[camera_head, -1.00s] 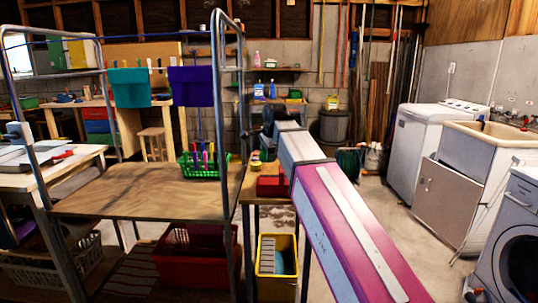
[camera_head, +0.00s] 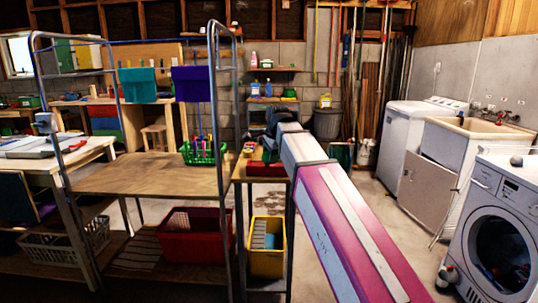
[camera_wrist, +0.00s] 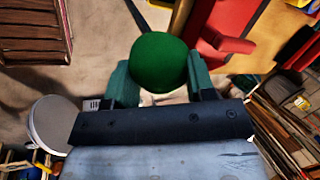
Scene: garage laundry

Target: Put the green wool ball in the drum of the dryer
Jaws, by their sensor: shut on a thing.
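The green wool ball (camera_wrist: 160,62) sits between the two fingers of my gripper (camera_wrist: 161,76) in the wrist view. The gripper is shut on it, with a teal finger on each side. In the head view my arm hides the ball, and only a dark part near the gripper shows beyond the arm. A white front-loading machine, seemingly the dryer (camera_head: 490,190), stands at the right edge of the head view. Its round drum opening (camera_head: 500,250) faces the room, dark with some coloured things inside. My gripper is well to the left of it, above the small table.
A wooden table (camera_head: 150,178) with a metal frame stands left, carrying a green basket (camera_head: 203,152). A red crate (camera_head: 185,240) and yellow bin (camera_head: 267,262) are below. A sink (camera_head: 480,130) and white washer (camera_head: 412,125) stand at right. Floor before the dryer looks mostly clear.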

